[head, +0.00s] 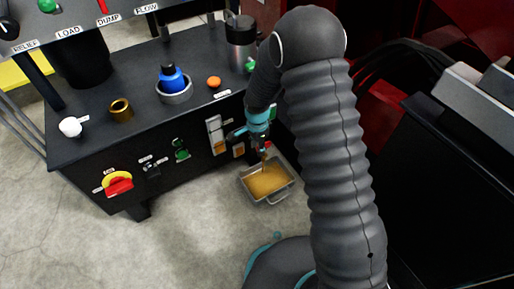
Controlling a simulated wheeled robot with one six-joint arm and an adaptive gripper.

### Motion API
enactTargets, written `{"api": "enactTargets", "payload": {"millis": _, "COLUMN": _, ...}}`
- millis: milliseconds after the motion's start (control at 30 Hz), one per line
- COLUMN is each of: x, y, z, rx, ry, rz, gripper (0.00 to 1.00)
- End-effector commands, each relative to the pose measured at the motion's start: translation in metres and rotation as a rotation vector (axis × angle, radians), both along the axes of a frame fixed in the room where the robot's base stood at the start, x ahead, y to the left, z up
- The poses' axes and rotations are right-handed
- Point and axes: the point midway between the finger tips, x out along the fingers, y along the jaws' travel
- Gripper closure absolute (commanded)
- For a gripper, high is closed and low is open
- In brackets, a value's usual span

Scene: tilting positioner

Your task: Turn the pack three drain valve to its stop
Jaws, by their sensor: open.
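My gripper (260,145) is at the right end of the dark console's front face, above a metal tray. It is open; its fingers are small and dark here. I cannot make out the pack three drain valve; it may be hidden behind my gripper and wrist. A small red part (268,144) shows close beside the fingers, but I cannot tell what it belongs to. A thin brownish streak (264,159) runs below the fingers towards the tray. The tray (280,199) stands on the floor and holds amber liquid.
The console (120,150) carries a sight gauge (216,134) with amber in it, a green knob (181,150) and a red-yellow switch (118,184). Red-black machinery (455,150) fills the right.

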Motion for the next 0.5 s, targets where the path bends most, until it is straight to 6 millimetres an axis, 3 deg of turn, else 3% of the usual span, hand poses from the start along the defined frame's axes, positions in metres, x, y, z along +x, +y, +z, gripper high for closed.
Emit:
{"api": "enactTargets", "payload": {"millis": 300, "x": 0.0001, "y": 0.0002, "z": -0.0026, "rx": 0.001, "ry": -0.001, "rz": 0.000, "gripper": 0.59}}
{"api": "enactTargets", "payload": {"millis": 467, "x": 0.0001, "y": 0.0002, "z": -0.0025, "rx": 0.001, "ry": -0.001, "rz": 0.000, "gripper": 0.97}}
{"api": "enactTargets", "payload": {"millis": 500, "x": 0.0001, "y": 0.0002, "z": -0.0024, "rx": 0.000, "ry": 0.000, "rz": 0.000, "gripper": 1.00}}
